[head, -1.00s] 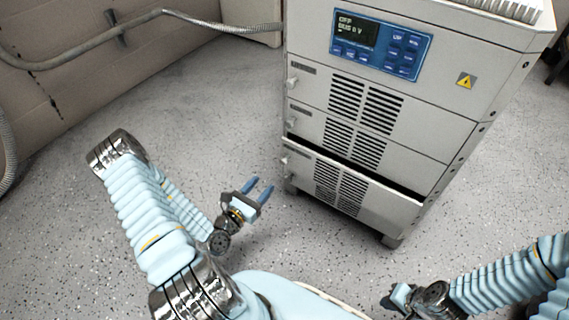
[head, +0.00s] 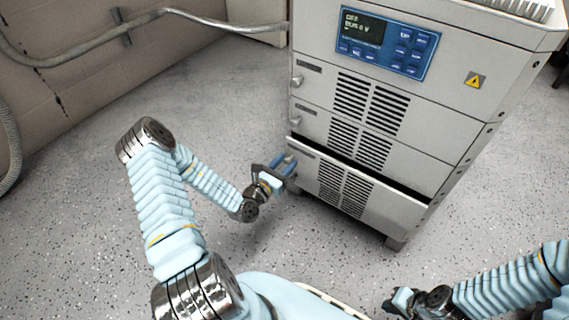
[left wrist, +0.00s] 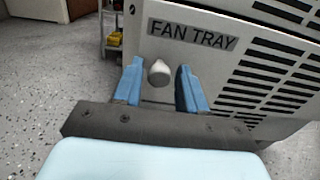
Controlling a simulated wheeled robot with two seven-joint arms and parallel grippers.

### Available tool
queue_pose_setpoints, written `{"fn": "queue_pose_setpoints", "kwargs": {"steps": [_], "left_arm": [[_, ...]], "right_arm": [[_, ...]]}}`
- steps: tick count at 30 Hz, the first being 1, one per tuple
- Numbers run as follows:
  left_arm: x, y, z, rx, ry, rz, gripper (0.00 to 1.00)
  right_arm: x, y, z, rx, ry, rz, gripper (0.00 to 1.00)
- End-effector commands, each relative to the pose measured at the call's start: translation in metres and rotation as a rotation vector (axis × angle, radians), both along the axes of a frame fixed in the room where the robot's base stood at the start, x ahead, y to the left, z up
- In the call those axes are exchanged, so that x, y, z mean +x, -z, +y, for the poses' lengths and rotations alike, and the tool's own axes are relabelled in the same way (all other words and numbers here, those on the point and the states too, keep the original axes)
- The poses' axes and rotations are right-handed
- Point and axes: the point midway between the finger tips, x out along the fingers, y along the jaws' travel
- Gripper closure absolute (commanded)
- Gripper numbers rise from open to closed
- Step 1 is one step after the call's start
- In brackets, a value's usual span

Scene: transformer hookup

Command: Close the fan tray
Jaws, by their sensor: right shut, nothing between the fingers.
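The fan tray (head: 376,210) is the bottom drawer of the grey cabinet. It stands out a little from the front, with a dark gap along its top edge. Its "FAN TRAY" label (left wrist: 192,34) and a small round light knob (left wrist: 159,73) show in the left wrist view. My left gripper (head: 287,160) is at the left end of the tray front. In the left wrist view its blue fingers (left wrist: 160,85) are open on either side of the knob, apart from it. My right gripper (head: 397,302) is low near my base, away from the cabinet, and is shut and empty.
The cabinet (head: 480,110) carries a blue control panel (head: 387,40) and two upper vented drawers, which look flush. A grey hose (head: 180,14) runs along the wall at the left.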

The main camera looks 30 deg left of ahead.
Motion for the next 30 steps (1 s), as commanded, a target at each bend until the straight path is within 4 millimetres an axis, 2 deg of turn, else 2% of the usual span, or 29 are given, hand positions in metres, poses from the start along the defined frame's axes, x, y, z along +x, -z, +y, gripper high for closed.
{"fn": "queue_pose_setpoints", "kwargs": {"steps": [1, 6, 8, 15, 22, 30], "left_arm": [[0.0, 0.0, 0.0, 0.0, 0.0, 0.0, 0.67], [0.0, 0.0, 0.0, 0.0, 0.0, 0.0, 0.93], [0.0, 0.0, 0.0, 0.0, 0.0, 0.0, 1.0], [0.001, 0.0, -0.001, 0.0, 0.001, 0.0, 1.0], [0.032, -0.001, -0.003, 0.001, 0.002, -0.001, 1.0], [0.038, -0.001, -0.003, 0.001, 0.0, -0.002, 1.0]], "right_arm": [[0.0, 0.0, 0.0, 0.0, 0.0, 0.0, 1.0], [0.0, 0.0, 0.0, 0.0, 0.0, 0.0, 1.0], [0.0, 0.0, 0.0, 0.0, 0.0, 0.0, 1.0], [0.0, -0.001, 0.0, 0.0, 0.0, 0.0, 1.0], [0.0, -0.009, -0.001, -0.002, 0.002, -0.001, 1.0], [0.0, -0.008, -0.001, -0.002, 0.002, -0.001, 1.0]]}}
